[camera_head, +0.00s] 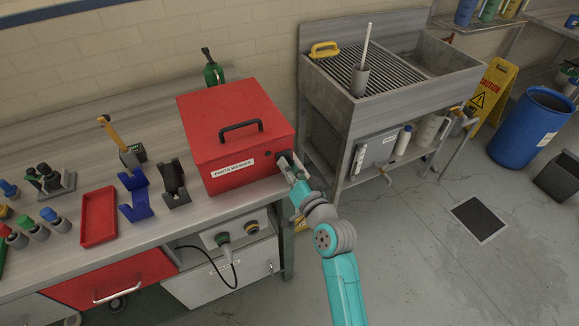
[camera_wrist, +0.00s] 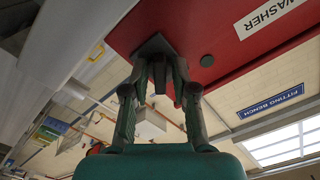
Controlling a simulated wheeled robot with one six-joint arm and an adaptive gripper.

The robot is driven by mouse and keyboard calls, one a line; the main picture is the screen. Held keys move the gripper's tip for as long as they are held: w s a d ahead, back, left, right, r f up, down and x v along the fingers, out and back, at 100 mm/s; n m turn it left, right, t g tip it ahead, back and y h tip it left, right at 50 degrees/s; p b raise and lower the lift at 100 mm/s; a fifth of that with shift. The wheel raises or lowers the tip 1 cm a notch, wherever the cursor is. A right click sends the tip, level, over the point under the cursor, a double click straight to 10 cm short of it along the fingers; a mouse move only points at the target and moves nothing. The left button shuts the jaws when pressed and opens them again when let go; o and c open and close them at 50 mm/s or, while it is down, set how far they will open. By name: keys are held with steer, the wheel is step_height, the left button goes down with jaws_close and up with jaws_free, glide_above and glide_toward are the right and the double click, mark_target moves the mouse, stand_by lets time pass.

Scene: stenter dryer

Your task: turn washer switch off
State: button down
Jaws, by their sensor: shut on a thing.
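The parts washer (camera_head: 232,140) is a red box with a black lid handle (camera_head: 240,126) and a white label on its front. It stands on the bench. In the wrist view its red front (camera_wrist: 225,25) fills the upper right, with the word WASHER readable. The switch has a dark square plate (camera_wrist: 153,44) on this front. My gripper (camera_head: 284,160) reaches the front's right end. In the wrist view my gripper (camera_wrist: 160,78) is shut on the switch knob, which the fingers mostly hide. I cannot tell the switch's position.
The bench (camera_head: 225,212) holds a red tray (camera_head: 99,216), a blue holder (camera_head: 135,198) and several small tools to the left. A sink unit (camera_head: 415,90) stands to the right. A yellow caution sign (camera_head: 492,90) and blue barrel (camera_head: 530,128) are farther right. The floor in front is mostly clear.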

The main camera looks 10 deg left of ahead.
steer(key=n, duration=0.3)
steer(key=shift+f+n, duration=0.1)
steer(key=shift+n, duration=2.1)
steer(key=c, duration=1.2)
jaws_free()
steer(key=v, duration=1.2)
